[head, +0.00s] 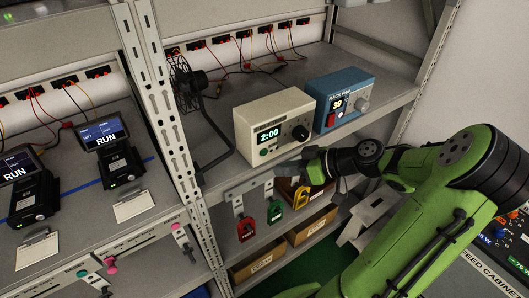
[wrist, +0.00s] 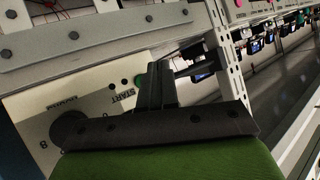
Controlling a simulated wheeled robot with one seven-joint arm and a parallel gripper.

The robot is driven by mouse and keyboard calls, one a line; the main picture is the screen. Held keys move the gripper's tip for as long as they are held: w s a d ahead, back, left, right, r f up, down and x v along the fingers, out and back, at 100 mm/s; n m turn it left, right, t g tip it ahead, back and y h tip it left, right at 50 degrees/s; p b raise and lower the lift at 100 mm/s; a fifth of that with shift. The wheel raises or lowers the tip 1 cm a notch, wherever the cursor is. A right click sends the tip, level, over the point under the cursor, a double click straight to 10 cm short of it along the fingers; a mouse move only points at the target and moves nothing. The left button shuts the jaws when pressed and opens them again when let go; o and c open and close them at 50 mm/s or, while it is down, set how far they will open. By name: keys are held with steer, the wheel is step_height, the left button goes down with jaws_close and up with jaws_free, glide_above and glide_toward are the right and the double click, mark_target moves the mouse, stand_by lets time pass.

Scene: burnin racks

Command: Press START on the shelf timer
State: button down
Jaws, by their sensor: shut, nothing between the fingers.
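The shelf timer (head: 270,112) is a beige box on the right bay's shelf, its display reading 2:00. Its round green button (head: 264,153) sits below the display, with a black knob (head: 300,132) to the right. My gripper (head: 284,170) is shut and empty, just in front of and slightly below the timer's lower front. In the wrist view, my gripper (wrist: 157,72) is beside the green button (wrist: 140,82), which has the label START (wrist: 124,98). I cannot tell whether the fingertips touch the panel. The gripper hides part of the panel.
A blue rack fan box (head: 343,96) with a red switch stands right of the timer. A black fan (head: 186,85) stands to its left. A perforated upright (head: 165,110) divides the bays.

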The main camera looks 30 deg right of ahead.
mark_target(258, 159)
steer(key=shift+w, duration=1.8)
stand_by(0.5)
steer(key=shift+w+a, duration=0.1)
steer(key=shift+w, duration=0.35)
steer(key=shift+w, duration=0.4)
stand_by(0.4)
steer(key=shift+s, duration=0.85)
steer(key=s+b, duration=0.1)
steer(key=s, duration=0.4)
